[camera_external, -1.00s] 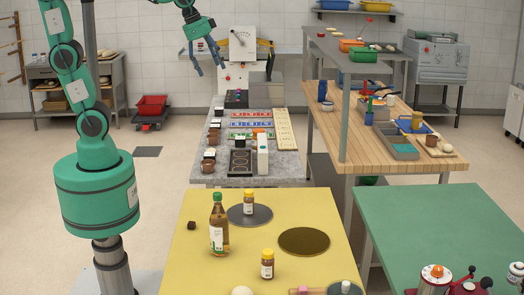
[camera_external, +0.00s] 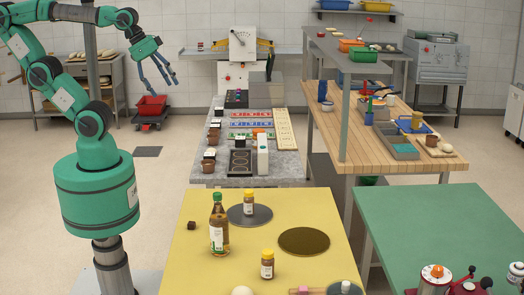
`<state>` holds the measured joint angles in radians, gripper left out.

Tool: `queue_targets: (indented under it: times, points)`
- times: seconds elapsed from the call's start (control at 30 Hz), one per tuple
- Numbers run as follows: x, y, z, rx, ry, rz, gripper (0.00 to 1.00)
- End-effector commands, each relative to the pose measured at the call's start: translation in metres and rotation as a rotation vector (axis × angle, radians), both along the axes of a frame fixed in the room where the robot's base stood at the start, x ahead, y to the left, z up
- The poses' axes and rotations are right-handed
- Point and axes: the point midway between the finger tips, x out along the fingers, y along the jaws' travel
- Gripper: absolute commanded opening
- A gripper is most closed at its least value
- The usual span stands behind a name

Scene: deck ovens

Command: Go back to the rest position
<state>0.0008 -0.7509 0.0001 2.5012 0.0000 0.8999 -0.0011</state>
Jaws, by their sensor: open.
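My gripper (camera_external: 158,79) hangs in the air at the upper left of the external view, fingers spread and pointing down. It is open, and nothing shows between its fingers. It is left of the grey counter and appears, in the picture, just above the red crate on the floor. My green arm folds up from its round base and bends over at the top to the gripper.
A yellow table (camera_external: 200,270) in front carries a bottle (camera_external: 218,228), two small jars and two round discs. The grey counter (camera_external: 285,168) holds trays and small items. A wooden bench (camera_external: 335,150) and green table (camera_external: 430,215) stand right.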

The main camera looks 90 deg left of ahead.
Motion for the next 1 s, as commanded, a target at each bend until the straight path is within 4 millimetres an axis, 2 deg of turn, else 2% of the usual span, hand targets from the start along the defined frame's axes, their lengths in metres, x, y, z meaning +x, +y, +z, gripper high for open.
queue_targets:
  times: [0.33, 0.73, 1.0]
  points:
    - [0.000, 0.000, -0.002, 0.000, 0.000, 0.000, 0.73]
    - [0.000, 0.000, -0.042, 0.000, 0.000, 0.000, 0.73]
    - [0.001, 0.000, -0.045, 0.000, 0.000, 0.000, 0.73]
